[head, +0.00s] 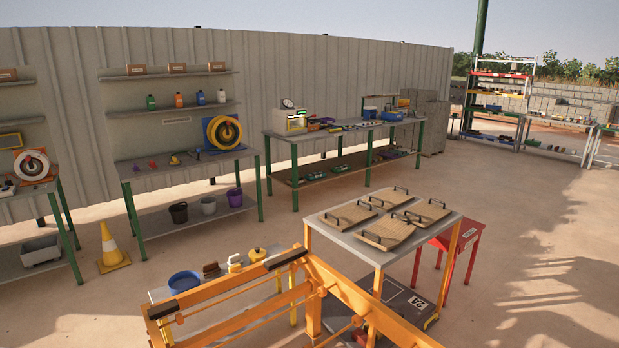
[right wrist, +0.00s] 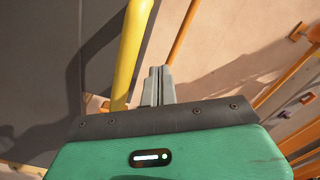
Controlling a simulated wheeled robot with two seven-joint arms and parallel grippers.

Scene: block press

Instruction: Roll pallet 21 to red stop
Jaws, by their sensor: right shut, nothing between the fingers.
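In the head view a dark flat platform (head: 404,297) sits low beneath a grey-topped table. It carries a white label (head: 418,303) whose characters I cannot read surely. Several wooden boards (head: 348,216) with black handles lie on the table top (head: 336,235). I cannot tell which thing is pallet 21. A red stand (head: 468,233) is behind the table on the right; I cannot tell whether it is the red stop. My right gripper (right wrist: 157,72) is shut and empty in the right wrist view, close beside a yellow bar (right wrist: 134,45). My left gripper is out of view.
An orange frame (head: 345,287) with black pads fills the front of the head view. A low bench with a blue bowl (head: 184,281) stands left of it. Workbenches (head: 190,164) and a traffic cone (head: 110,247) line the wall. The floor at the right (head: 540,250) is clear.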

